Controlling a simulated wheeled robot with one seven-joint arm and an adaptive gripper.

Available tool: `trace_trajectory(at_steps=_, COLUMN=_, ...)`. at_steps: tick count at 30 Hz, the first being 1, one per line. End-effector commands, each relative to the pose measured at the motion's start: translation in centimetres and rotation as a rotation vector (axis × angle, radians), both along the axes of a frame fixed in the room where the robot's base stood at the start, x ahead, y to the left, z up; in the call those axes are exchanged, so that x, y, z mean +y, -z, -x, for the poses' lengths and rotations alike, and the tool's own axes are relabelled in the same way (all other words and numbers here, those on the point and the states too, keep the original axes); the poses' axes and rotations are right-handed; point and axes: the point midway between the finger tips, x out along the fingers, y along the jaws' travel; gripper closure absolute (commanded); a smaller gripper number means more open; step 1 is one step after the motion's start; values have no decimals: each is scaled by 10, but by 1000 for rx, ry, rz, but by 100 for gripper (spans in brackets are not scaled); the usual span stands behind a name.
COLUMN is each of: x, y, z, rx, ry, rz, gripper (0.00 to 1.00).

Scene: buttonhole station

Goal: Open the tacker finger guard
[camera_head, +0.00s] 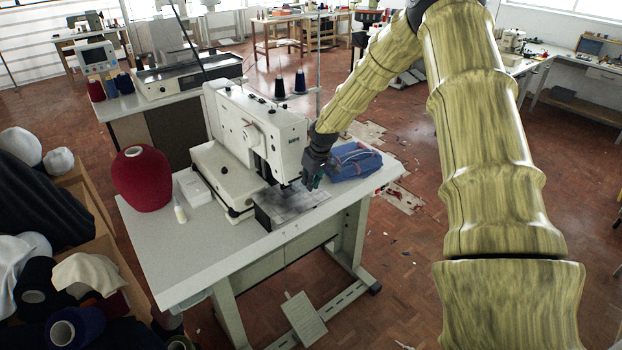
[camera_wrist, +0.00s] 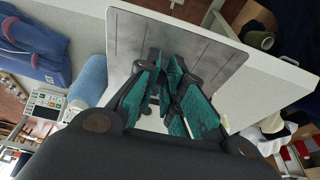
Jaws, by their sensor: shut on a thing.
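The tacker (camera_head: 232,115) is a white sewing machine on a pale table, seen in the head view. My gripper (camera_head: 314,182) is at the front right of its head, just above the grey metal work plate (camera_head: 272,216). In the wrist view my gripper's teal-padded fingers (camera_wrist: 172,95) are close together over the same plate (camera_wrist: 215,62). They are shut on a small part at the front of the head, taken to be the finger guard. The guard is hidden by the fingers, and its angle cannot be told.
A folded blue garment (camera_head: 355,161) lies on the table just right of my gripper. A red thread cone (camera_head: 142,180), a white box (camera_head: 194,188) and a small bottle (camera_head: 180,212) stand at the left. The table's front (camera_head: 215,262) is clear.

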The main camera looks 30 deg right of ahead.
Motion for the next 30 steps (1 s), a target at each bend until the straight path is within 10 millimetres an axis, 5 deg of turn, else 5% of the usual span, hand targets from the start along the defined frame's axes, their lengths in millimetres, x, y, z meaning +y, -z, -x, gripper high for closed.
trace_trajectory(at_steps=13, x=0, y=-11, z=-5, rx=217, ry=-1, rz=18, gripper=100)
trace_trajectory(at_steps=30, x=0, y=-12, z=-6, rx=253, ry=0, rz=21, gripper=100)
